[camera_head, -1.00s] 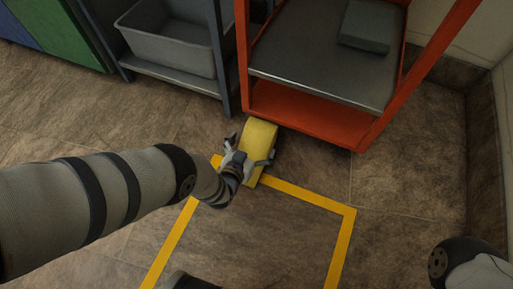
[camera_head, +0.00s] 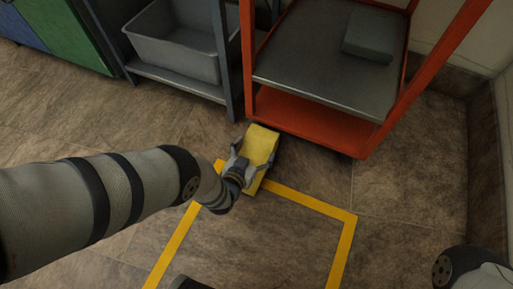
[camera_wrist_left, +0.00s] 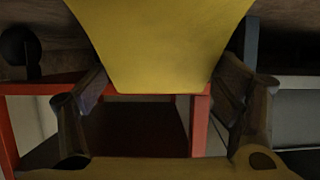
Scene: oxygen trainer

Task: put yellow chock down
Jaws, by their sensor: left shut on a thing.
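The yellow chock (camera_head: 260,147) is a yellow block in front of the orange cart, near the top left corner of the yellow floor outline (camera_head: 305,200). My left gripper (camera_head: 251,160) is shut on the chock, its fingers along the chock's two sides. In the left wrist view the chock (camera_wrist_left: 160,40) fills the upper middle between the two fingers. I cannot tell whether the chock touches the floor. My right gripper is not in view; only part of my right arm shows at the lower right.
The orange cart (camera_head: 320,128) with a grey shelf and a grey-green box (camera_head: 369,34) stands just beyond the chock. A dark rack (camera_head: 184,80) with a grey bin (camera_head: 180,45) is at the back left. The floor inside the outline is largely clear.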

